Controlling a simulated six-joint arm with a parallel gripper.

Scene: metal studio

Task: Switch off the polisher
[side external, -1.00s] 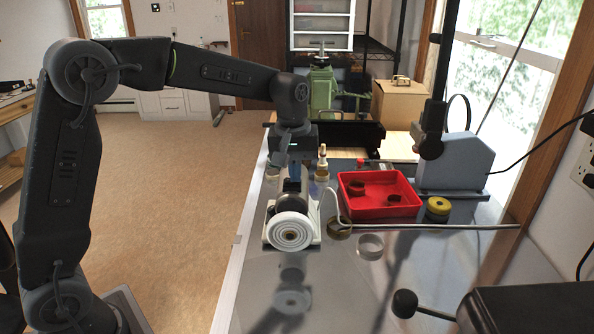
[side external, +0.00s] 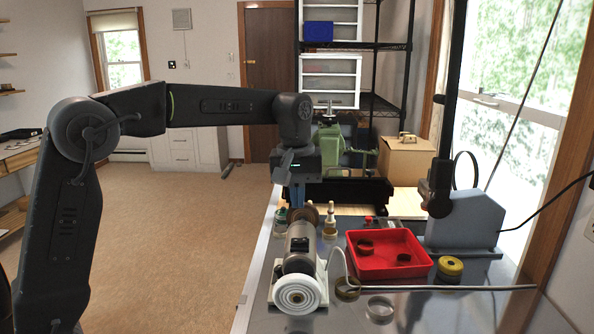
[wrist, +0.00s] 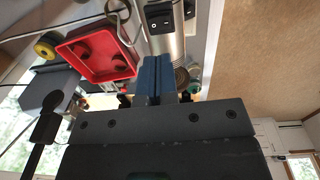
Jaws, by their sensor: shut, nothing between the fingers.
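The polisher (side external: 301,262) is a grey cylinder on a light base, with a white buffing wheel (side external: 299,294) at its near end and a brownish wheel at its far end. A black rocker switch (side external: 299,244) is on its top; it also shows in the wrist view (wrist: 160,22), beyond my fingertips. I cannot tell which side of the rocker is pressed or whether the wheels turn. My gripper (side external: 297,204) is over the polisher's far end, its blue fingers shut and empty, apart from the switch. In the wrist view the blue fingers (wrist: 152,61) lie side by side.
A red tray (side external: 361,272) with dark rings stands right of the polisher. A yellow roll (side external: 450,268), a clear ring (side external: 380,309) and a small bottle (side external: 330,222) are nearby. A grey stand (side external: 470,222) is at the right.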

